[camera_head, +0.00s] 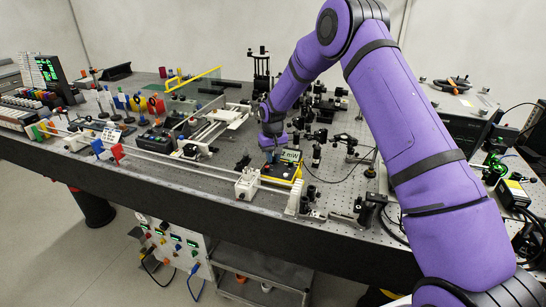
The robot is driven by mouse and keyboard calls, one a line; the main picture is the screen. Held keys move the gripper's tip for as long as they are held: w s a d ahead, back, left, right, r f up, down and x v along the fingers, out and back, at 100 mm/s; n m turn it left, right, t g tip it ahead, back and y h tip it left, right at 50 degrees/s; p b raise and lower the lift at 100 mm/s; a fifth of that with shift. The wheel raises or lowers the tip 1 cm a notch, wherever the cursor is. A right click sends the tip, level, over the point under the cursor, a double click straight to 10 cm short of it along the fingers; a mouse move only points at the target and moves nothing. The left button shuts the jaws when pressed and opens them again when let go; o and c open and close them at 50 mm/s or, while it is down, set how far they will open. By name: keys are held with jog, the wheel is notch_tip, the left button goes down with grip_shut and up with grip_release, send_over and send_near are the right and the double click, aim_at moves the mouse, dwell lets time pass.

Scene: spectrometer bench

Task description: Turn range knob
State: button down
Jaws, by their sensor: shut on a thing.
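A power meter (281,173) with a yellow case and a dark front stands on the optical bench, right of the middle. Its small lit display (291,155) reads "mW". My purple arm comes from the right and bends down to it. My gripper (269,155) points downward at the left part of the meter's top and is shut on the range knob there. The knob is too small and too covered by the gripper to see its setting.
The perforated bench (225,166) is crowded with optical mounts (318,150) right of the meter. A white block (247,184) stands close to its left, beside a long rail (180,163). Coloured filters (140,103) stand at the left. Cables lie at the right.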

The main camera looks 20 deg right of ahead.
jog(key=c, duration=1)
grip_release()
jog(key=shift+c, duration=0.2)
notch_tip(320, 180, up, 11)
jog(key=shift+f, duration=0.1)
